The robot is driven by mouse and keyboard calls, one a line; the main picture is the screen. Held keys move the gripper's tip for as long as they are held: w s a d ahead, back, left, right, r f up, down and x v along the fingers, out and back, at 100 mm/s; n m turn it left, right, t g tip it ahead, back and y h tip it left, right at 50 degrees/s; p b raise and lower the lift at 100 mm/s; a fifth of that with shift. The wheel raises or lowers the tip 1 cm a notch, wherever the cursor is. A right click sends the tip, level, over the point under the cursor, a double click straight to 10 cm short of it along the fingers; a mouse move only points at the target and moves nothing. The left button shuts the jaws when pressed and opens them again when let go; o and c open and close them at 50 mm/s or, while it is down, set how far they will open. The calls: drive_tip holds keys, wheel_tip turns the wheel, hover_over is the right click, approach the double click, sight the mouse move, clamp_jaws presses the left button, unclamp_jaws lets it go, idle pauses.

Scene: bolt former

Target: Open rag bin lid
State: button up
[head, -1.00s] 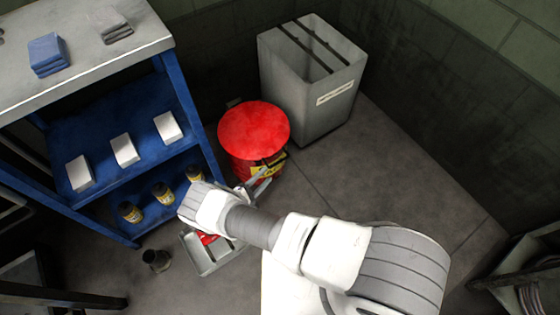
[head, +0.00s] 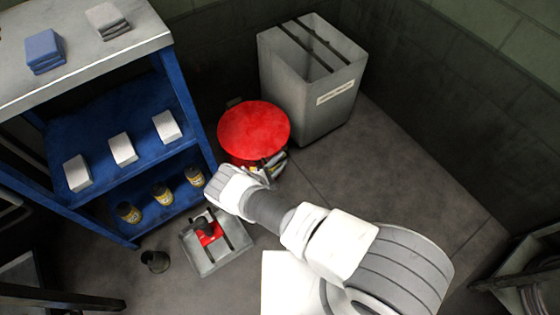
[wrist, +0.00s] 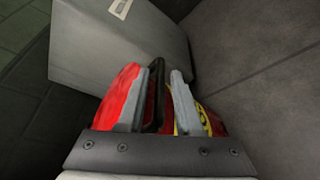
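The rag bin is a red round can with a flat red lid (head: 253,130), lying closed on top in the head view. My gripper (head: 270,165) is at the bin's front edge, just below the lid rim. In the wrist view the red lid (wrist: 118,98) is on the left and the bin body (wrist: 212,124) with its yellow label on the right. My gripper's grey fingers (wrist: 158,100) are apart, with a dark tab (wrist: 155,85) between them. A gap shows between the tab and the right finger. The tab's lower end is hidden by the gripper.
A grey open bin (head: 310,90) stands right behind the rag bin. A blue shelf unit (head: 185,100) with white boxes and small jars is close on the left. A grey tray (head: 215,260) with a red item lies on the floor.

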clamp_jaws()
idle(1.2)
